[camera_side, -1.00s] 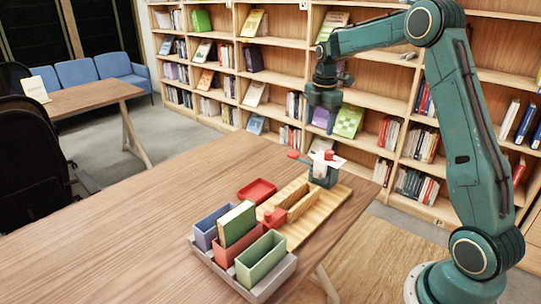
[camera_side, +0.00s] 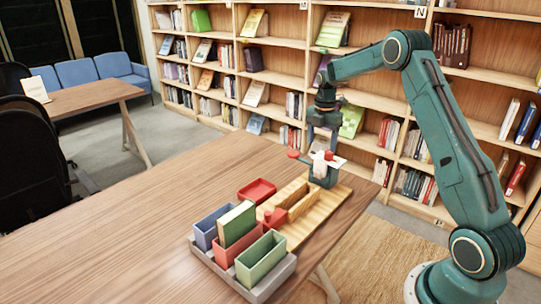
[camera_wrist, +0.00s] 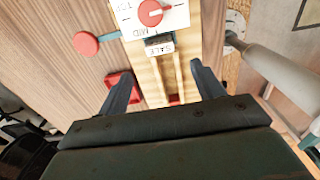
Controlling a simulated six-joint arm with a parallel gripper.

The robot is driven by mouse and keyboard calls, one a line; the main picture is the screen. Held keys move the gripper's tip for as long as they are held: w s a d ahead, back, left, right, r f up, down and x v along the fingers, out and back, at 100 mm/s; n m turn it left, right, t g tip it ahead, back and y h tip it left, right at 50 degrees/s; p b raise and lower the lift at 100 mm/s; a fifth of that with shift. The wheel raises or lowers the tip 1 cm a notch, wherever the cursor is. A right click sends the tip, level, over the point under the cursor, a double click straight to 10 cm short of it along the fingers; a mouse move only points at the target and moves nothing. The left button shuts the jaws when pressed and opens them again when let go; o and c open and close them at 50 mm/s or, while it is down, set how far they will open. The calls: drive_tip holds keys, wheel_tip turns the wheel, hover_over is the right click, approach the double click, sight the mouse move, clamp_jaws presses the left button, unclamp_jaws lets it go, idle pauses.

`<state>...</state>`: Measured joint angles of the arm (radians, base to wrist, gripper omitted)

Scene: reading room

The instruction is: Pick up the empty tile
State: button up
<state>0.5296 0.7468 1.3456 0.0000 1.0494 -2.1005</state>
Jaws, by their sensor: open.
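My gripper (camera_side: 322,143) points down, open, above the far end of the wooden board; in the wrist view its fingers (camera_wrist: 162,82) are apart with nothing between the tips but the board below. Ahead of them is a dark piece lettered SALE (camera_wrist: 160,45), beside a white plate (camera_wrist: 172,16) with a red knob and the words TOP and MID. In the side view the white plate (camera_side: 322,160) sits by a teal holder (camera_side: 325,173). I cannot make out any tile marked empty.
A grey base (camera_side: 278,280) holds blue, red and green bins; a green book (camera_side: 237,224) stands in one. The table's left side is clear.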

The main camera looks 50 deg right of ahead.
sight(320, 161)
drive_tip(key=shift+f, duration=2.7)
drive_tip(key=shift+f, duration=2.6)
drive_tip(key=c, duration=1.1)
drive_tip(key=shift+r, duration=0.15)
wheel_tip(320, 161, up, 20)
drive_tip(key=shift+f, duration=0.1)
